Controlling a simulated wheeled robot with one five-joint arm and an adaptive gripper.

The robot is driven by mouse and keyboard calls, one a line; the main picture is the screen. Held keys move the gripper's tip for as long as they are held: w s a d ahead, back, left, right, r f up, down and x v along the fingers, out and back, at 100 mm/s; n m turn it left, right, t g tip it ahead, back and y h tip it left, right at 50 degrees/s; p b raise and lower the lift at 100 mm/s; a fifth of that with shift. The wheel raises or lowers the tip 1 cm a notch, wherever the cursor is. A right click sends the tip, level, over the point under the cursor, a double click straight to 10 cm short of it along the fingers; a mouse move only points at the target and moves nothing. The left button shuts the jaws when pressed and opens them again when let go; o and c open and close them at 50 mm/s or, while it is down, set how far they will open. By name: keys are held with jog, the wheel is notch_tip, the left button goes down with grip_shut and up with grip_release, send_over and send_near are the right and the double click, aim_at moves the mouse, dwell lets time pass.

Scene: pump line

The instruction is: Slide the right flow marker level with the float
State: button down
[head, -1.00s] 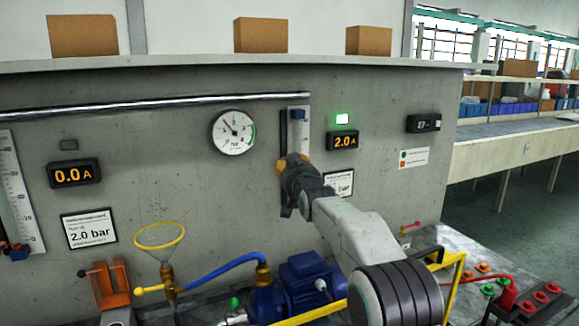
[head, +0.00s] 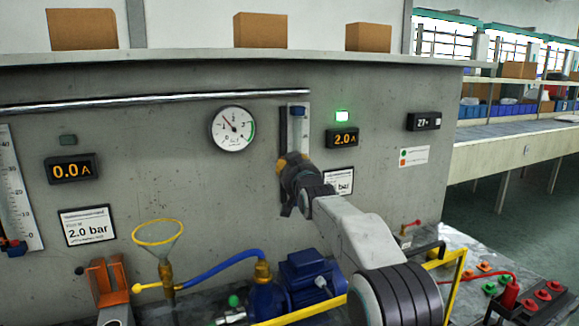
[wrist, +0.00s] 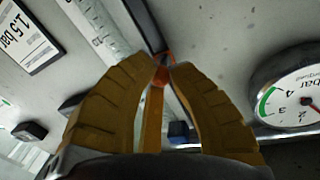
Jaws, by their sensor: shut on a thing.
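The right flow scale (head: 302,130) is a white upright strip with a dark rail (head: 283,130) on its left. The blue float (head: 298,111) is near its top; a blue piece also shows between my fingers in the wrist view (wrist: 178,130). My gripper (head: 293,160) has yellow fingers and is at the rail, clearly below the float. In the wrist view my gripper (wrist: 161,62) is shut on the orange-red marker (wrist: 158,75), which is partly hidden by the fingertips. The head view does not show the marker behind my gripper.
A round pressure gauge (head: 233,129) is left of the scale, under a metal pipe (head: 150,103). A lit green lamp (head: 342,116) and a 2.0 A display (head: 342,138) are right. Another scale (head: 18,195) is at the far left. A blue pump (head: 305,275) stands below.

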jog(key=c, duration=1.4)
grip_release()
jog(key=shift+w+d+f, duration=0.1)
jog(key=shift+w, duration=0.1)
jog(key=shift+o, duration=1.4)
jog(key=shift+s, duration=0.15)
jog(key=v, duration=1.1)
jog(key=shift+s, duration=0.4)
